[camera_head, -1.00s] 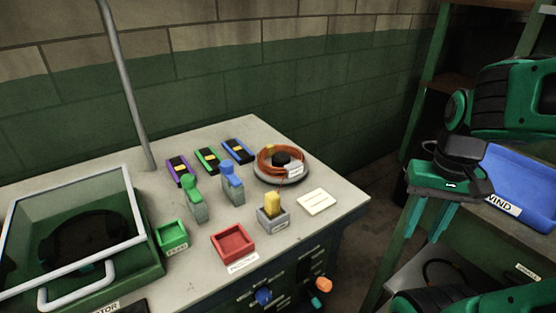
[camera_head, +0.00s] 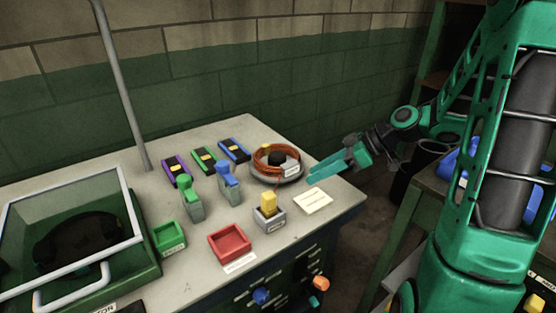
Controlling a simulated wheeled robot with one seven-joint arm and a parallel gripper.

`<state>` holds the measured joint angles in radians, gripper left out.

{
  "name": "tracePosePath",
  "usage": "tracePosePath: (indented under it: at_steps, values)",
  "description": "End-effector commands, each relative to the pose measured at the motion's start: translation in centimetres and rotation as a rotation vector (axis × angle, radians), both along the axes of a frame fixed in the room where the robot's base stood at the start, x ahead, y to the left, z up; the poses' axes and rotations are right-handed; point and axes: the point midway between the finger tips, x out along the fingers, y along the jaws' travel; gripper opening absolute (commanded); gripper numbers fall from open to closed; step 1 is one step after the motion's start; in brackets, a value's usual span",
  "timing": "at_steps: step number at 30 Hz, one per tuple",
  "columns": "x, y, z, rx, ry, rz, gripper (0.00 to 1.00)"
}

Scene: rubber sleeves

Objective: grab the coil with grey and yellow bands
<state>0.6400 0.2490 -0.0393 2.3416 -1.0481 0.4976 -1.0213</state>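An orange coil (camera_head: 264,167) lies on a round grey base (camera_head: 293,180) near the back right of the bench. A dark knob stands in its middle and a white tag (camera_head: 292,170) hangs at its right side. A small yellow patch shows on its far side; I cannot make out a grey band. My gripper (camera_head: 312,176) is just right of the coil, its teal fingers pointing left toward it. The fingers look apart and empty, one partly overlapping the other in this view. I see no contact with the coil.
Green (camera_head: 192,200) and blue (camera_head: 229,184) upright holders stand left of the coil. A grey block with a yellow top (camera_head: 268,204) and a white card (camera_head: 314,201) lie in front. A red tray (camera_head: 229,243) is nearer. A brick wall stands behind.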

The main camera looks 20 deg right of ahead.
Motion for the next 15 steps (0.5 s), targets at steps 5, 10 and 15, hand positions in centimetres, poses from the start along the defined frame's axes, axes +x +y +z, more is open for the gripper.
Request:
tracePosePath:
  at_steps: [5,10,15]
  values:
    - [2.6,0.1,1.7,0.126,-0.206,0.066,0.36]
    - [3.6,0.2,2.6,0.174,-0.300,0.086,0.36]
    - [4.5,2.0,2.0,0.181,-0.312,0.090,0.36]
